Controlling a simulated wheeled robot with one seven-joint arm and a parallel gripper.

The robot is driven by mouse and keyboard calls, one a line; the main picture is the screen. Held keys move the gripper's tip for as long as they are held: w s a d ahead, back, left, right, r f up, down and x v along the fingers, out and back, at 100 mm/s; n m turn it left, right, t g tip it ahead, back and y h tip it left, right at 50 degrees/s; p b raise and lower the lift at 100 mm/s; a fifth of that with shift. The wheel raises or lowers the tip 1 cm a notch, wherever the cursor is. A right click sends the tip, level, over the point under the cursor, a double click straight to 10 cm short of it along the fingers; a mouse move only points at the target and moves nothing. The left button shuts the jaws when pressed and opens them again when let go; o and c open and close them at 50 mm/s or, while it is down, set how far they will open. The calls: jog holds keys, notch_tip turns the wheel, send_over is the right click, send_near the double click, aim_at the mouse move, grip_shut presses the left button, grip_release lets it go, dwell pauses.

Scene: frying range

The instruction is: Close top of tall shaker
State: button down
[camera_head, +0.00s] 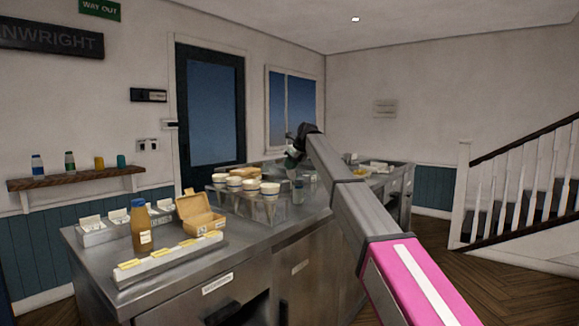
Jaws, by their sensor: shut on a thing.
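My gripper (295,150) is far off at the end of my arm, above the back of the steel counter (175,283). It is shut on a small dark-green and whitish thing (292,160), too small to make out. A small upright grey-green container (298,191) stands on the counter just below and right of the gripper, partly beside my arm; it may be the tall shaker. I cannot tell whether its top is open or closed. A brown bottle (139,230) with a pale label stands upright at the counter's near left.
Several white cups (234,183) sit in a clear rack (270,211) left of the gripper. An open yellow box (200,214) and white label racks (168,262) are nearer left. A wall shelf (75,180) holds small bottles. My arm hides part of the counter's right side.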

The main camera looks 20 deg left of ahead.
aim_at(302, 181)
jog(key=s+d+t+y, duration=0.1)
jog(key=y, duration=0.1)
jog(key=d+t+y, duration=0.1)
jog(key=y, duration=0.1)
jog(key=shift+s+d+f, duration=0.15)
jog(key=shift+s+d, duration=0.25)
jog(key=y, duration=0.1)
jog(key=d+t, duration=0.1)
jog(key=y, duration=0.1)
jog(key=shift+s+d+f+t+y, duration=0.2)
jog(key=shift+s+f+t+y, duration=0.05)
jog(key=shift+s+t+y, duration=0.1)
jog(key=y, duration=0.1)
jog(key=d+f+t+y, duration=0.1)
jog(key=shift+s+d+y, duration=0.2)
jog(key=shift+s+y, duration=0.1)
jog(key=shift+y, duration=0.05)
jog(key=shift+s+d+f+t+y, duration=0.15)
jog(key=shift+d+f+t+y, duration=0.15)
jog(key=shift+f+t+y, duration=0.6)
jog(key=shift+s+d+f+t+y, duration=0.1)
jog(key=shift+d+f+t+y, duration=0.3)
jog(key=shift+y, duration=0.9)
jog(key=shift+s+d+f+t+y, duration=0.2)
jog(key=shift+f+t+y, duration=0.45)
jog(key=shift+y, duration=0.45)
